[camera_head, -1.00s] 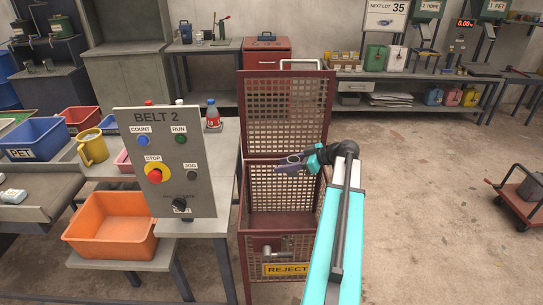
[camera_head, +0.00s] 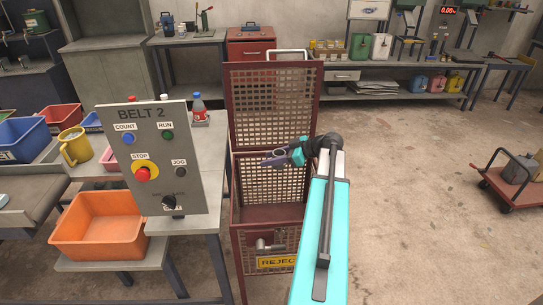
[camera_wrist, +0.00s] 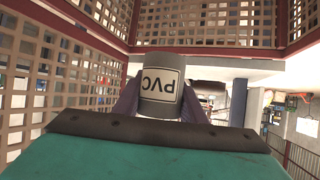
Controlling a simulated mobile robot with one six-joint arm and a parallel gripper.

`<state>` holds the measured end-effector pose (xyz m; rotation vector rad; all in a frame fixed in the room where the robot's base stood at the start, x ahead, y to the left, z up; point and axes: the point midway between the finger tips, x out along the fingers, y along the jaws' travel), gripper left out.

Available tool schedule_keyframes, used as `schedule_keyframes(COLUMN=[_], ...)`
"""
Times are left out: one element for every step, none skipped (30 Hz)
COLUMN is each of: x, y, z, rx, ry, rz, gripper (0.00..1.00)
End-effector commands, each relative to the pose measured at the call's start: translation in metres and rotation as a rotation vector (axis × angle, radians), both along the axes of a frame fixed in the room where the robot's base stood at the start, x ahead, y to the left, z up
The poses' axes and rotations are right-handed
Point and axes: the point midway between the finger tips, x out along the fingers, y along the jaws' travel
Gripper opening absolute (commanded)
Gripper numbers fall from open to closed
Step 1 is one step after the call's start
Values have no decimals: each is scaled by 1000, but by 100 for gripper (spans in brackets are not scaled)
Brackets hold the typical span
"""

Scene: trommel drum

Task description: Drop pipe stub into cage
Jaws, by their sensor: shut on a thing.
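The cage (camera_head: 235,215) is a dark red frame with mesh walls, its mesh lid (camera_head: 271,105) raised at the back and a yellow REJECT sign (camera_head: 277,262) in front. My gripper (camera_head: 270,162) is over the cage's open top, in front of the back mesh. In the wrist view my gripper (camera_wrist: 160,105) is shut on the pipe stub (camera_wrist: 160,85), a short grey cylinder with a PVC label, upside down in that picture. Mesh panels rise around it there. The stub cannot be made out in the head view.
A grey BELT 2 control panel (camera_head: 153,155) with a red stop button stands left of the cage. An orange bin (camera_head: 100,235) is on a low shelf below it. A red cart (camera_head: 510,188) is far right. The floor right of the cage is clear.

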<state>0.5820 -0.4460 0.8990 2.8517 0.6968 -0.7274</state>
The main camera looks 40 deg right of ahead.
Motion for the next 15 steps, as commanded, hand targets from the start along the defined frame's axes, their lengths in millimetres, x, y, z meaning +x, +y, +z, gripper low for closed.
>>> schedule_keyframes(x=[0, 0, 0, 0, 0, 0, 0, 0, 0, 0, 0, 0, 0, 0, 0], y=[0, 0, 0, 0, 0, 0, 0, 0, 0, -1, -1, -1, -1, -1, -1], z=[-5, -8, -12, -14, -17, -21, -24, -26, -29, -31, -33, -35, -37, -38, -39], rx=[2, 1, 1, 1, 1, 2, 2, 2, 1, 1, 0, 0, 0, 0, 0], ry=[1, 1, 1, 1, 1, 1, 1, 1, 1, 1, 0, 0, 0, 0, 0], rz=[0, 0, 0, 0, 0, 0, 0, 0, 0, 0, 0, 0, 0, -1, -1], gripper=[16, 16, 16, 16, 16, 16, 16, 16, 16, 16, 16, 16, 16, 16, 16])
